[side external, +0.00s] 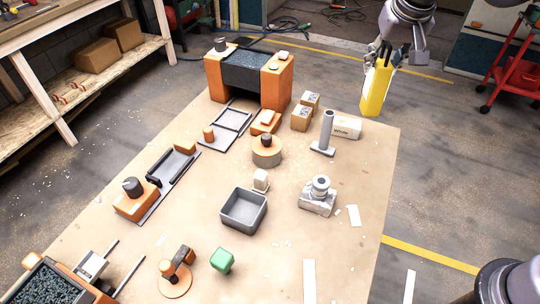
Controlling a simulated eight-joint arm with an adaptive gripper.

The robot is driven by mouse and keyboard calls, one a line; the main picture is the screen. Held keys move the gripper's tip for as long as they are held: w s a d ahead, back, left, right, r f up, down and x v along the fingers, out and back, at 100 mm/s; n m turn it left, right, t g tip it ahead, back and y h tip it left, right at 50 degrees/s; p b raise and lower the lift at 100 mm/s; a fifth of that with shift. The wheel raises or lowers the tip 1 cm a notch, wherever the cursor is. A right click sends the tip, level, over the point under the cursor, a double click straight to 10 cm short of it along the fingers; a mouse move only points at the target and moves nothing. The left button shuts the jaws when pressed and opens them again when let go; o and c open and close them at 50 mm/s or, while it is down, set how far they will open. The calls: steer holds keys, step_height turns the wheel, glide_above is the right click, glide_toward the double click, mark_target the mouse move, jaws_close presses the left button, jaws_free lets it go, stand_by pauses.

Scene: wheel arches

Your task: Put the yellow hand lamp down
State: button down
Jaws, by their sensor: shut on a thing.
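The yellow hand lamp (376,90) hangs upright in the side external view, at the upper right. My gripper (384,60) is shut on its upper end and holds it from above. The lamp's lower end appears clear of any surface, near the far right edge of the table (355,165). Floor shows behind the lamp. The exact grip of the fingers is small in the picture and partly hidden by the lamp and wrist.
A small white box (346,128) and a grey post on a base (325,135) stand near the far right corner. A grey open bin (243,210), a grey machined part (319,195) and a green block (222,260) stand nearer. The table's right front is mostly clear.

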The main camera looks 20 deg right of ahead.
steer(key=w+a+f+n+y, duration=0.1)
steer(key=w+a+n, duration=0.15)
steer(key=a, duration=0.85)
steer(key=w+a+n+y, duration=0.1)
steer(key=a+n, duration=0.3)
steer(key=a, duration=0.8)
steer(key=w+a+f+n+y, duration=0.1)
steer(key=a+n, duration=0.2)
steer(key=a, duration=0.8)
steer(key=s+a+f, duration=0.1)
steer(key=a+f, duration=0.4)
steer(key=f, duration=0.3)
steer(key=s+a+f, duration=0.1)
steer(key=a+f, duration=0.5)
steer(key=f, duration=0.2)
steer(key=shift+s, duration=0.4)
steer(key=shift+f+m, duration=0.2)
steer(key=shift+m, duration=0.05)
steer(key=c, duration=0.8)
jaws_free()
steer(key=shift+f, duration=0.1)
steer(key=shift+c, duration=0.2)
